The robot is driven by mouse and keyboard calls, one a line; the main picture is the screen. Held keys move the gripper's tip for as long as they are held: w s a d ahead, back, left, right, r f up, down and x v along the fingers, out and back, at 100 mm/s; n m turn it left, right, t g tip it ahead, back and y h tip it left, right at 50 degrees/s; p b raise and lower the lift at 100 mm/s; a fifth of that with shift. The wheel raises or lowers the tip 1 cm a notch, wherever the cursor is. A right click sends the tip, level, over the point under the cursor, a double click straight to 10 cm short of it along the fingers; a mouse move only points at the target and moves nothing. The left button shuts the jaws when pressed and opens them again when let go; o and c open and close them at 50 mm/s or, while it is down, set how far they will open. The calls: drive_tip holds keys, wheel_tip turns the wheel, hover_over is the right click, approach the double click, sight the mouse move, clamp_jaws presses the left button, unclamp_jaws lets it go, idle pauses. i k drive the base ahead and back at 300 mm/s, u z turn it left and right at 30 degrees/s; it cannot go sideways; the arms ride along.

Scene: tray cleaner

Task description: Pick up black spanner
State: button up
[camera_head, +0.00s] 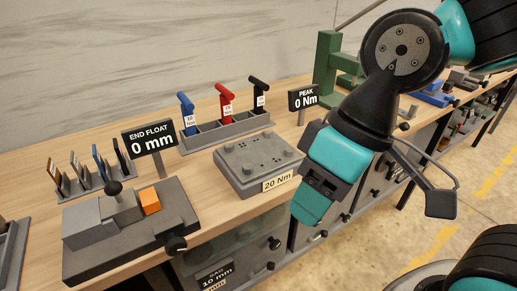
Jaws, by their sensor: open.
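The black spanner (259,93) stands upright in a grey rack (225,132) at the back of the bench, at the rack's right end. It has a black T-shaped top and a white label; its lower end is hidden in the rack. A blue spanner (187,113) and a red spanner (225,101) stand in the same rack to its left. My gripper (312,203) is open, in front of the bench edge and to the right of the rack, pointing down. It is well apart from the black spanner. Its fingertips are seen only from one side, and nothing shows between them.
A grey block labelled 20 Nm (257,163) lies in front of the rack. A PEAK sign (304,97) and a green press (326,68) stand right of it. An END FLOAT sign (150,139), a grey fixture (130,235) and a small tool rack (88,182) are left.

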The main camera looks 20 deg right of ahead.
sight(260, 86)
drive_tip(key=z, duration=1.7)
drive_tip(key=i, duration=1)
drive_tip(key=u, duration=2.15)
drive_tip(key=i, duration=0.5)
drive_tip(key=u, duration=0.05)
